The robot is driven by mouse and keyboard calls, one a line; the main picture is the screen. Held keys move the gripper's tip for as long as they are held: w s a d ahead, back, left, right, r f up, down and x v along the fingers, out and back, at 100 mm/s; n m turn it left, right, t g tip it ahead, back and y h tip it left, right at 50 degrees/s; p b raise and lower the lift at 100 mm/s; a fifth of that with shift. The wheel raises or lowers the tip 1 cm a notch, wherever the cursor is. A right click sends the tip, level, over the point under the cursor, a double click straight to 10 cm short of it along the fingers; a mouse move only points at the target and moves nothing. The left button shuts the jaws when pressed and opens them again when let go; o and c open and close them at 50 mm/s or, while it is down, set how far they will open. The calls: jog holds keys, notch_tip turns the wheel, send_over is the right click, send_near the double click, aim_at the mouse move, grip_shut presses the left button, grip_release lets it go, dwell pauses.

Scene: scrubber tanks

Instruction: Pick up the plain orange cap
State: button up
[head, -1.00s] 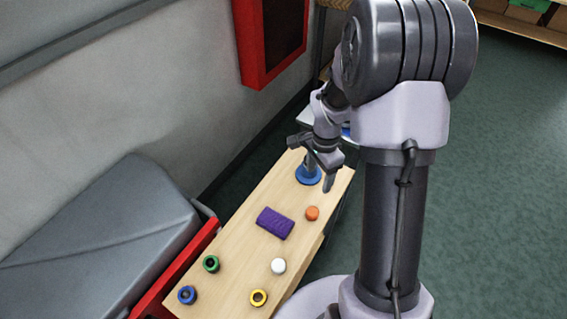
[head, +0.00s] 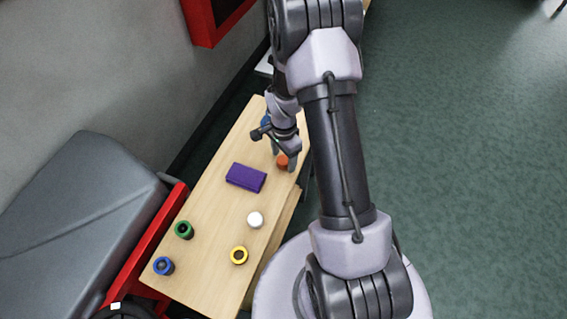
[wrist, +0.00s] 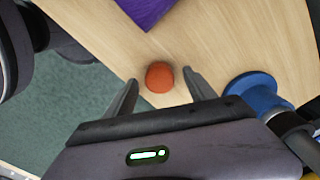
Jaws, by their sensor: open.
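The plain orange cap (head: 282,161) sits on the wooden bench top near its far right edge. My gripper (head: 283,165) is over it, with the fingers reaching down on either side in the head view. In the wrist view the orange cap (wrist: 159,77) shows between the two open fingertips (wrist: 161,78). I cannot tell whether the fingers are fully level with it. The gripper holds nothing.
A purple block (head: 246,177) lies left of the cap. A blue-based fitting (wrist: 258,92) stands close to my gripper.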

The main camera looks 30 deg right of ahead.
jog(key=shift+r, duration=0.1)
grip_shut()
